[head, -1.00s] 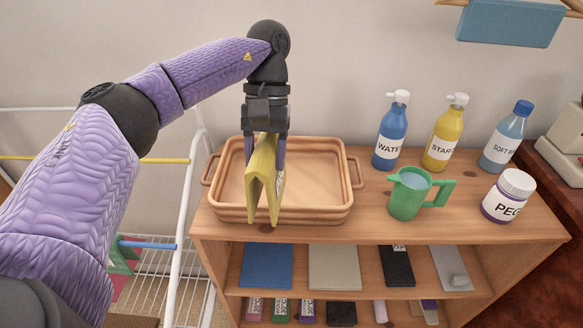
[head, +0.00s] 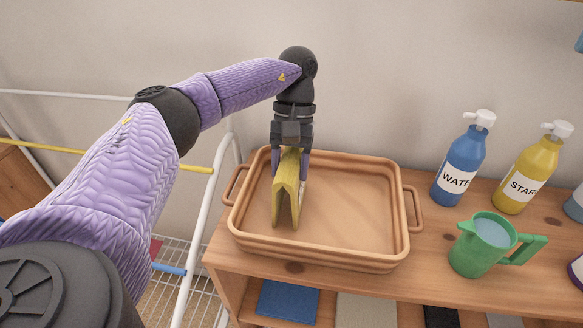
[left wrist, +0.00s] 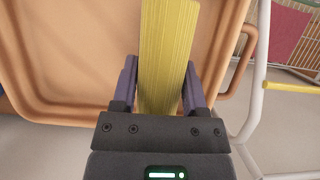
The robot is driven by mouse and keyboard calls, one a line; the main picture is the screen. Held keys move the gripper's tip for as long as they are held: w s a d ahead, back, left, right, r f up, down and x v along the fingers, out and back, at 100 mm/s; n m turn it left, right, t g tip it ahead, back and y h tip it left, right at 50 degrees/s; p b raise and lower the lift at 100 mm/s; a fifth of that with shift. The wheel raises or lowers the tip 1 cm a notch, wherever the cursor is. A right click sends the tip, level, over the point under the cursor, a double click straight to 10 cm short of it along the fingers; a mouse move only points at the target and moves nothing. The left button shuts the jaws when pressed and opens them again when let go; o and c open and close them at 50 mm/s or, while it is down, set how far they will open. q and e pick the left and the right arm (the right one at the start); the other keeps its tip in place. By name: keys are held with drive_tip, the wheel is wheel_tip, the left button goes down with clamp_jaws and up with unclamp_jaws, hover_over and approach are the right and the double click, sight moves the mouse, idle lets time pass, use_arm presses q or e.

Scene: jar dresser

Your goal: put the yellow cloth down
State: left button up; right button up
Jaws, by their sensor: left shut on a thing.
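The yellow cloth (head: 287,192) hangs folded from my left gripper (head: 292,162), which is shut on its top edge. It hangs over the left part of the tan tray (head: 400,232). In the head view the cloth's lower end is inside the tray's outline; I cannot tell whether it touches the floor of the tray. In the left wrist view the cloth (left wrist: 165,55) runs up from between the gripper's two fingers (left wrist: 160,85), with the tray (left wrist: 75,60) below it. My right gripper is not in view.
The tray stands on a wooden shelf unit (head: 290,266). To its right are a green jug (head: 480,250), a blue WATER bottle (head: 460,165) and a yellow STARCH bottle (head: 522,175). A white drying rack (head: 200,240) stands to the left. The tray's middle and right are empty.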

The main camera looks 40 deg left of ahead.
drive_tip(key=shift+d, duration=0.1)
use_arm(q)
drive_tip(key=o, duration=0.9)
drive_tip(key=shift+o, duration=0.4)
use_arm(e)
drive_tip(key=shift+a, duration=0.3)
use_arm(q)
drive_tip(key=shift+r, duration=0.1)
drive_tip(key=p+v, duration=0.2)
drive_tip(key=v, duration=0.5)
drive_tip(key=shift+d, duration=0.1)
drive_tip(key=shift+r, duration=0.25)
drive_tip(key=shift+w, duration=0.1)
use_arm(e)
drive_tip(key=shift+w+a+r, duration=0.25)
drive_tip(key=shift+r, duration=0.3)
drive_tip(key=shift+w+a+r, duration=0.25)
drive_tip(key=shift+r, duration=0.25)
